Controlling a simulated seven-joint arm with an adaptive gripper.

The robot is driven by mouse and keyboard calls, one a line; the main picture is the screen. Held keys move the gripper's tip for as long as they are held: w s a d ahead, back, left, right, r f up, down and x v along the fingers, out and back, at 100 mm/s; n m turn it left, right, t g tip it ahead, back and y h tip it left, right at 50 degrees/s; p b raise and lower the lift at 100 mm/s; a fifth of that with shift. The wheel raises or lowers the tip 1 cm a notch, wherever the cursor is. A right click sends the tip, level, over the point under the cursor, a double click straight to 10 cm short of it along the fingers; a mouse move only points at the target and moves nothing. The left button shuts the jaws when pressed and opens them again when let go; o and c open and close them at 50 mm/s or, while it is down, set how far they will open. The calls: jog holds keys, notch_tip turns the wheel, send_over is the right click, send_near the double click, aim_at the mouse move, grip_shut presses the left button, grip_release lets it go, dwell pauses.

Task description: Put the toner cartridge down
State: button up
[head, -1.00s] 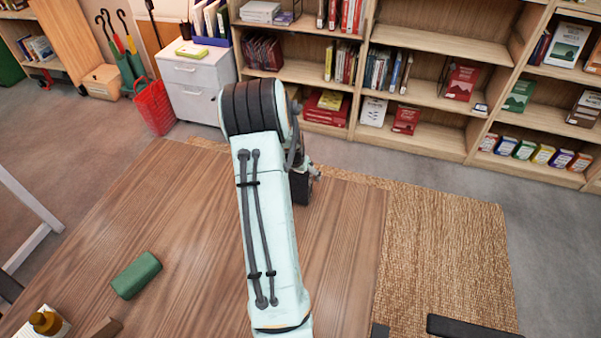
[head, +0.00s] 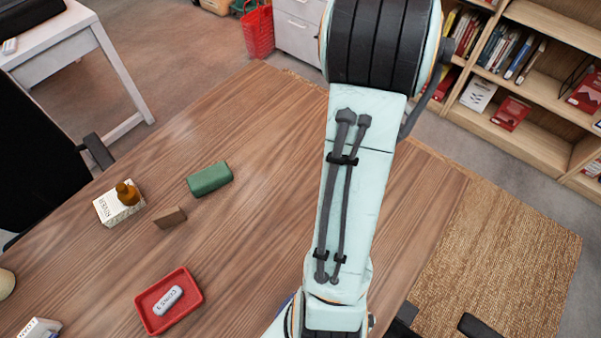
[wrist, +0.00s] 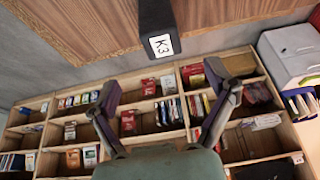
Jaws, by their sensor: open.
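A black block with a white label reading K3, which looks like the toner cartridge (wrist: 157,25), is at the top middle of the wrist view, against the wooden table top. My gripper (wrist: 162,80) is open, its two fingers spread wide. The cartridge lies beyond the fingertips, in line with the space between them, and no finger appears to touch it. I cannot tell how it rests on the table (head: 265,130). In the head view my arm hides both the gripper and the cartridge.
Bookshelves (head: 540,85) stand beyond the table. The wood between the case and my arm is clear.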

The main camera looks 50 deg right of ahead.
jog(key=w+a+r+n+t+y, duration=0.1)
jog(key=w+a+r+n, duration=0.2)
jog(key=a, duration=0.6)
jog(key=w+a+r+n+y, duration=0.1)
jog(key=w+a+n+y, duration=0.2)
jog(key=a, duration=0.7)
jog(key=w+a+r+n+t, duration=0.15)
jog(key=w+a+n, duration=0.3)
jog(key=a, duration=0.45)
jog(key=s+a+n+g+y, duration=0.1)
jog(key=s+a+n+g, duration=0.1)
jog(key=s+a+n, duration=0.6)
jog(key=s+a, duration=0.3)
jog(key=a, duration=0.3)
jog(key=shift+n+g, duration=0.35)
